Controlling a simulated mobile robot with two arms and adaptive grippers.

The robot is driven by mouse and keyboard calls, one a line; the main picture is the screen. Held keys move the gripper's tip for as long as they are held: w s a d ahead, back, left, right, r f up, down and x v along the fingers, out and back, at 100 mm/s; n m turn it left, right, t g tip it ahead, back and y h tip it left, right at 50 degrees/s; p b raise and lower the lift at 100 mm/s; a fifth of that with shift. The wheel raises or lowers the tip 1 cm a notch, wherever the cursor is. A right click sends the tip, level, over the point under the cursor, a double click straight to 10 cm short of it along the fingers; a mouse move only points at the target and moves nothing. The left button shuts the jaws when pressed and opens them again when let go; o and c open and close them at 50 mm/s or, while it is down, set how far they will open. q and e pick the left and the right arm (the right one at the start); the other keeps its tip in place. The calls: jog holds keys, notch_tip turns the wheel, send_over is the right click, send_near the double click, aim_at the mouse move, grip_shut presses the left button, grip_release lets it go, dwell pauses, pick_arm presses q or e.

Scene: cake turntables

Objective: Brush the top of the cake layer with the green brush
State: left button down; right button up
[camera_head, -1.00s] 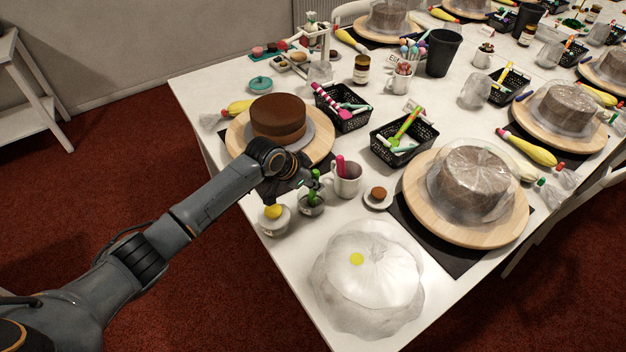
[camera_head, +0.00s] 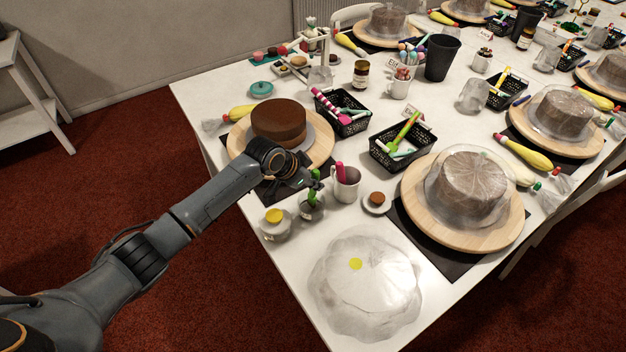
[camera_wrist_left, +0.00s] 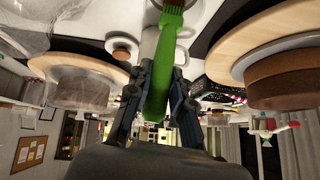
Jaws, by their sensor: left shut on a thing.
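The uncovered brown cake layer (camera_head: 279,118) sits on a round wooden turntable (camera_head: 243,146) at the left end of the table. It also shows at the right of the left wrist view (camera_wrist_left: 287,88). My left gripper (camera_head: 308,179) is just in front of the turntable, apart from the cake. It is shut on the green brush (camera_wrist_left: 163,82), whose handle lies between the fingers. In the head view the green brush (camera_head: 313,193) shows just below the fingertips, over a small glass jar (camera_head: 309,213). Whether its bristles are inside the jar I cannot tell.
A yellow-lidded jar (camera_head: 274,224) stands left of the glass jar. A white mug (camera_head: 346,184) with a pink-handled tool stands close on the right. A plastic-covered cake (camera_head: 473,186) and black baskets (camera_head: 403,150) are further right. A clear plastic cover (camera_head: 368,290) lies at the front corner.

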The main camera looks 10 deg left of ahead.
aim_at(314, 170)
pick_arm(q)
jog(key=shift+r+p, duration=1.8)
jog(key=shift+r, duration=0.35)
notch_tip(314, 170, up, 5)
jog(key=p, duration=0.5)
jog(key=shift+r, duration=0.1)
jog(key=shift+w, duration=0.1)
